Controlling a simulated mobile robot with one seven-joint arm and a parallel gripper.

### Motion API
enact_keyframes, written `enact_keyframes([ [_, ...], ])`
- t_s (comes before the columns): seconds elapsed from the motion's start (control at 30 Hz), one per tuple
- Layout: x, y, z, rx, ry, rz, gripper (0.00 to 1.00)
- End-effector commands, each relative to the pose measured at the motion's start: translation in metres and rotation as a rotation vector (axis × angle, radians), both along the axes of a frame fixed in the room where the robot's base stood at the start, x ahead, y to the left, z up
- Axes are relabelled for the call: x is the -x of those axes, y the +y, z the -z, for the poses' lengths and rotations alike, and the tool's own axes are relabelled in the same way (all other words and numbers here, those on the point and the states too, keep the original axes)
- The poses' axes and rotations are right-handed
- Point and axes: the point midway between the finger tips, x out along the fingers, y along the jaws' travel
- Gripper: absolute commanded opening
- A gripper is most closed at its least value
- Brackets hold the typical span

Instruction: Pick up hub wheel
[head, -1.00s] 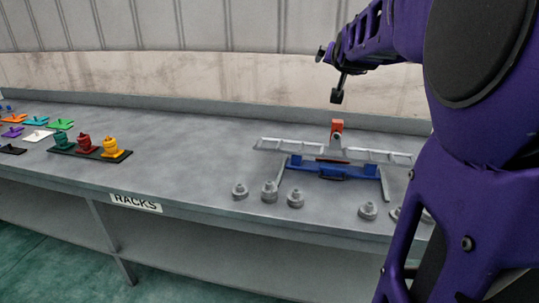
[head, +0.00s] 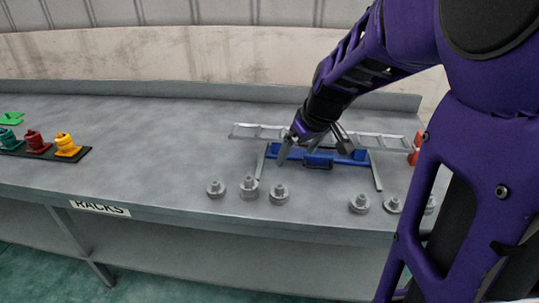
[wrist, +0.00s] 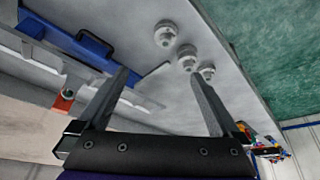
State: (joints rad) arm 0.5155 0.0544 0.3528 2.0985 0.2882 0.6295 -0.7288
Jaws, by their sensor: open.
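Several grey, stepped round parts stand in a loose row along the table's front edge. In the head view they include a left one (head: 216,189), a taller one (head: 249,188), a third (head: 279,194) and a right one (head: 359,204). I cannot tell which is the hub wheel. My gripper (head: 315,156) is above the blue frame, behind the row, empty and with fingers apart. In the wrist view my gripper (wrist: 158,76) is open, and three round parts, one of them here (wrist: 165,33), lie beyond the fingertips, apart from them.
A blue frame (head: 345,156) with grey legs stands before a pale ladder-like rail (head: 258,131). An orange-red block (head: 416,150) is at the rail's right end. A dark rack (head: 82,155) with coloured parts is at left. The table between is clear.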

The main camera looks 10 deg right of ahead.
Motion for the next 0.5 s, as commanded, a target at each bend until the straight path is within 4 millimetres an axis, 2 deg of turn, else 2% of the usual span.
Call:
enact_keyframes([
  [0.1,0.009,0.009,0.007,-0.008,0.029,-0.052,1.0],
  [0.27,0.009,0.015,0.019,-0.012,0.042,-0.078,1.0],
  [0.5,-0.008,0.024,0.067,-0.014,0.043,-0.079,1.0],
])
